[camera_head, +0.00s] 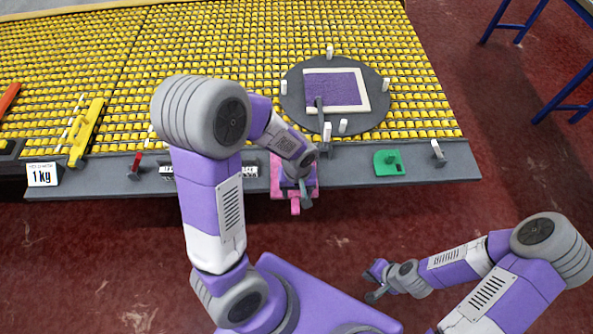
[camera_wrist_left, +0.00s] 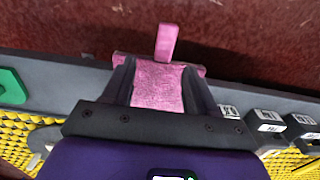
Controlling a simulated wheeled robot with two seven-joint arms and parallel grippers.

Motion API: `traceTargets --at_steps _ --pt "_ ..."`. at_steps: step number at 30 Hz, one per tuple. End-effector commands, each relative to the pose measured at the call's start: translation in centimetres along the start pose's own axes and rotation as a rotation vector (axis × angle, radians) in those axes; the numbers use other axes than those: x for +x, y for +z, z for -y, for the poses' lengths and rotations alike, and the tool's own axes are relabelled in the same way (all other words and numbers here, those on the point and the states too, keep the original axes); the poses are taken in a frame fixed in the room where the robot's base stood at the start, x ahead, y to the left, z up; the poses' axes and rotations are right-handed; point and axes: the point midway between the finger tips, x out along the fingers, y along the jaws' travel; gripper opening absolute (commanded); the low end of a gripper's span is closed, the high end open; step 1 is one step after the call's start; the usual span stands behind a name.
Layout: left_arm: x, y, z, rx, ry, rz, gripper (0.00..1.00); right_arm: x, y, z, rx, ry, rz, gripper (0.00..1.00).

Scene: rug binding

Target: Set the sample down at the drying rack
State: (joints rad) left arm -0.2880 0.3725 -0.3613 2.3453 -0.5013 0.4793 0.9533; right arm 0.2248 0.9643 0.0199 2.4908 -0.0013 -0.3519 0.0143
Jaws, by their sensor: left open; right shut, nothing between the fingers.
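A purple square with a cream border (camera_head: 336,90) lies on a dark round disc (camera_head: 297,110) on the yellow-studded table; it may be the sample, but I cannot be sure. My left gripper (camera_head: 305,190) is open at the table's front edge, over a pink piece (camera_head: 276,178). In the left wrist view the pink piece (camera_wrist_left: 158,87) shows between the spread fingers of this gripper (camera_wrist_left: 158,92), with a pink tab (camera_wrist_left: 166,42) beyond; contact is unclear. My right gripper (camera_head: 373,283) is shut and empty, low over the red floor. I cannot pick out a drying rack.
Several white pegs (camera_head: 330,51) stand around the disc. A green piece (camera_head: 387,163) sits on the grey front ledge (camera_head: 345,165). Dark labelled blocks (camera_wrist_left: 268,127) lie along the ledge. A yellow tool (camera_head: 87,130) and a "1 kg" sign (camera_head: 42,175) are at left.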

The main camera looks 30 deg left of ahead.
Motion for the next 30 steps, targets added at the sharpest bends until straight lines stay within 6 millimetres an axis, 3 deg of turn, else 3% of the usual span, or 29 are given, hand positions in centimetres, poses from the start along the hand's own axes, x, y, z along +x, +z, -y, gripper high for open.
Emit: traceTargets --at_steps 11,21,30 --pt "5.4 0.0 0.6 0.001 -0.001 0.004 0.57 1.5 -0.1 -0.6 0.000 0.000 0.000 0.00" --pt "5.9 -0.1 0.6 0.002 0.002 0.001 0.56 1.6 -0.1 -0.6 0.000 0.000 0.000 0.00" --pt "5.9 -0.1 0.5 0.002 0.002 0.001 0.10 1.6 -0.1 -0.6 0.000 0.000 0.000 0.00"
